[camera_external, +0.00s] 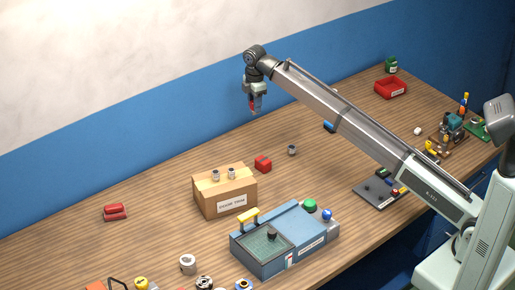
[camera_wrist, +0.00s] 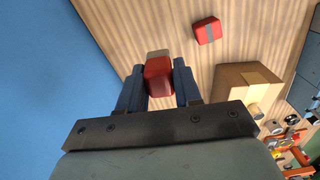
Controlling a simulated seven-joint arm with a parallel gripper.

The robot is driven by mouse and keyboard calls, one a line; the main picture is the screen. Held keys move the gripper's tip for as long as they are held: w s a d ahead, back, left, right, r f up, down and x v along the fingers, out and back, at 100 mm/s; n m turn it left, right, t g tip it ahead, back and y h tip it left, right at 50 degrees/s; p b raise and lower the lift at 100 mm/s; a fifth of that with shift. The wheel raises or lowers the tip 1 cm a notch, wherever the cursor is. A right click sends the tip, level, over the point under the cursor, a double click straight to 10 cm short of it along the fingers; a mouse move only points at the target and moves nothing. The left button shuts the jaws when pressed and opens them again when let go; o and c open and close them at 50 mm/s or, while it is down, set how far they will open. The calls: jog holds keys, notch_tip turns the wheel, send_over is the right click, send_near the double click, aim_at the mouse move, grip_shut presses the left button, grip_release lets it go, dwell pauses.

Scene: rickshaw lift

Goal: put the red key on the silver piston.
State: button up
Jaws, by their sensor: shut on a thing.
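My gripper (camera_external: 254,106) is high above the far side of the table, close to the blue wall. It is shut on a small red piece, which seems to be the red key (camera_wrist: 158,76); in the wrist view it sits between the two dark fingers, with a greyish-brown far end. A silver cylinder with a hole in its side (camera_external: 188,264), which looks like the silver piston, stands at the table's front, left of the blue-grey machine. It is well apart from my gripper. Other small silver parts (camera_external: 292,149) make the piston's identity uncertain.
A cardboard box (camera_external: 225,198) with two small silver parts on top stands mid-table. The blue-grey machine (camera_external: 285,240) is in front of it. A red block (camera_external: 263,163) and a red stapler-like thing (camera_external: 115,211) lie nearby. The table's back left is clear.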

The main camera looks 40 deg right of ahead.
jog(key=shift+s+a+r, duration=0.1)
jog(key=shift+a+r, duration=0.2)
jog(key=shift+r, duration=0.25)
jog(key=shift+s+a+r, duration=0.1)
jog(key=shift+a+r, duration=0.2)
jog(key=shift+r, duration=0.2)
jog(key=s+a, duration=0.2)
jog(key=a, duration=0.5)
jog(key=s+a, duration=0.3)
jog(key=a, duration=0.5)
jog(key=n, duration=0.2)
send_over(187, 260)
notch_tip(187, 260, down, 4)
jog(key=shift+f, duration=5.6)
jog(key=shift+f, duration=0.15)
jog(key=o, duration=1)
